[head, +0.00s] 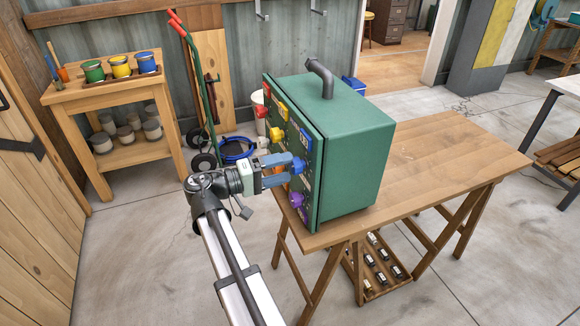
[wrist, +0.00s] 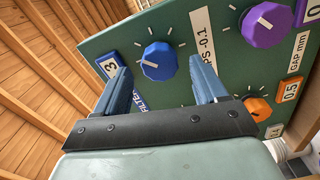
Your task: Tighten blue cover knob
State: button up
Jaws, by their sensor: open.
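The blue knob (head: 298,165) is on the left-facing front panel of a green box (head: 355,140). In the wrist view the blue knob (wrist: 158,62) is round and ridged, with a white pointer line towards the left and small tick marks around it. My gripper (head: 287,168) is at the panel, facing the knob. Its two blue fingers are apart, and in the wrist view the knob shows between their tips, one finger to each side. No finger visibly presses on it. I cannot tell how far the tips reach along its sides.
A purple knob (wrist: 268,24) and an orange knob (wrist: 253,109) sit nearby on the panel. Yellow (head: 277,134) and red (head: 261,111) knobs are farther along. The box stands on a wooden table (head: 440,155) with its right side clear. A hand truck (head: 196,90) stands behind.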

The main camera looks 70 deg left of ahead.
jog(key=s, duration=1)
jog(key=shift+s, duration=0.35)
